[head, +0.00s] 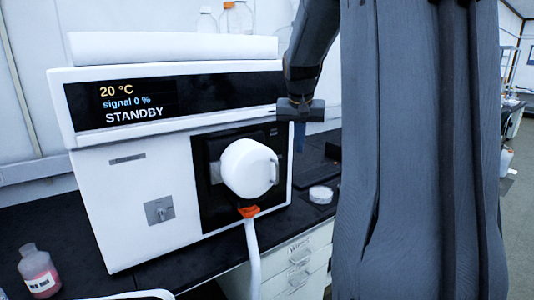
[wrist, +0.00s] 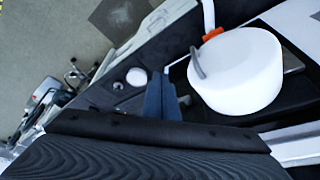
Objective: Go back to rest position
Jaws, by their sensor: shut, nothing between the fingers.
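My gripper (head: 299,137) hangs fingers down in the head view, in front of the right edge of a white chromatography instrument (head: 140,187). It is shut and empty. In the wrist view my gripper (wrist: 162,98) shows as blue-grey fingers close together, left of the instrument's round white cap (wrist: 240,70) and apart from it. The same cap (head: 246,166) sits on the instrument's black front panel in the head view, with a handle on its right side. The display reads 20 °C, signal 0 %, STANDBY. My arm hides much of the head view's right half.
An orange fitting and white hose (head: 253,255) hang below the cap. A small round white dish (head: 320,194) sits on the black bench (head: 75,227). A bottle of pink liquid (head: 39,272) stands front left. Open floor (wrist: 60,35) shows in the wrist view, with a chair-like object (wrist: 40,105).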

